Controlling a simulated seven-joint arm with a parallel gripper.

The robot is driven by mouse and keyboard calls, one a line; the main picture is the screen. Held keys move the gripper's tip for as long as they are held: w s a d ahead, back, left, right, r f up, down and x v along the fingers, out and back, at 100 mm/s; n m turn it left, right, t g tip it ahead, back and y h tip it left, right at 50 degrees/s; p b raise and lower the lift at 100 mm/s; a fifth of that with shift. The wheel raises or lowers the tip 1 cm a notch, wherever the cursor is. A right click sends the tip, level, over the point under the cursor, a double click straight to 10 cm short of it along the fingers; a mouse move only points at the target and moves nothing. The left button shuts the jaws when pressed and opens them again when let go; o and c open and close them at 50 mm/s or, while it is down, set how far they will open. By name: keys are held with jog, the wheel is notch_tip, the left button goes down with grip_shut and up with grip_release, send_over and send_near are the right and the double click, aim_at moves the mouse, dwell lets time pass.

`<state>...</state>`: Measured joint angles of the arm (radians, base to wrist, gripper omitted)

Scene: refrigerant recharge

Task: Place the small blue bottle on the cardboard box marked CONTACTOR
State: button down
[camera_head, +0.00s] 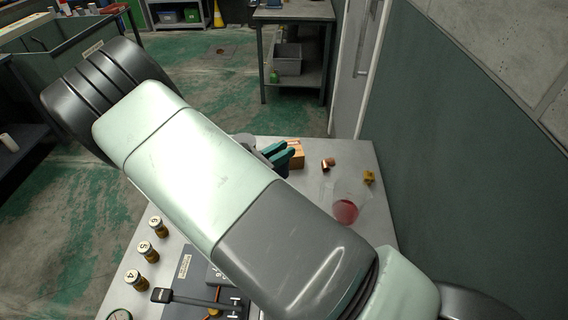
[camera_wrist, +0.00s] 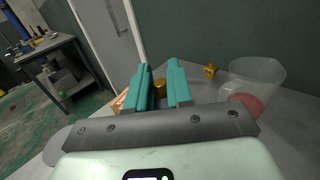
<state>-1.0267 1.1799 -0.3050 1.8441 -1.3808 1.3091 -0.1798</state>
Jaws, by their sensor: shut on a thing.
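My gripper (camera_head: 278,152) has teal fingers and is at the far part of the grey table, just left of a small cardboard box (camera_head: 296,155). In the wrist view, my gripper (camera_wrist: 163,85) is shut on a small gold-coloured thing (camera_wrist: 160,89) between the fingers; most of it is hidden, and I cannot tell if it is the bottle. No blue bottle surface shows in either view. The cardboard box edge (camera_wrist: 120,101) shows left of the fingers, partly covered by them. I cannot read a CONTACTOR marking on it.
A clear cup with red in it (camera_head: 345,208), a yellow piece (camera_head: 369,177) and a copper-coloured piece (camera_head: 328,163) are right of the box. Numbered bottles (camera_head: 146,252) stand at the table's left. The wall (camera_head: 460,170) is close on the right. My arm hides much of the table.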

jog(key=w+d+r, duration=0.1)
jog(key=w+r, duration=0.2)
jog(key=w, duration=0.4)
jog(key=w+d+r, duration=0.1)
jog(key=w+r, duration=0.2)
jog(key=w, duration=0.4)
jog(key=shift+w+f, duration=0.2)
jog(key=shift+f, duration=2.15)
jog(key=shift+w+f, duration=0.2)
jog(key=shift+f, duration=2.15)
jog(key=shift+f, duration=0.15)
jog(key=c, duration=1)
grip_release()
jog(key=v, duration=1.2)
jog(key=shift+d+r, duration=0.1)
jog(key=shift+r, duration=0.1)
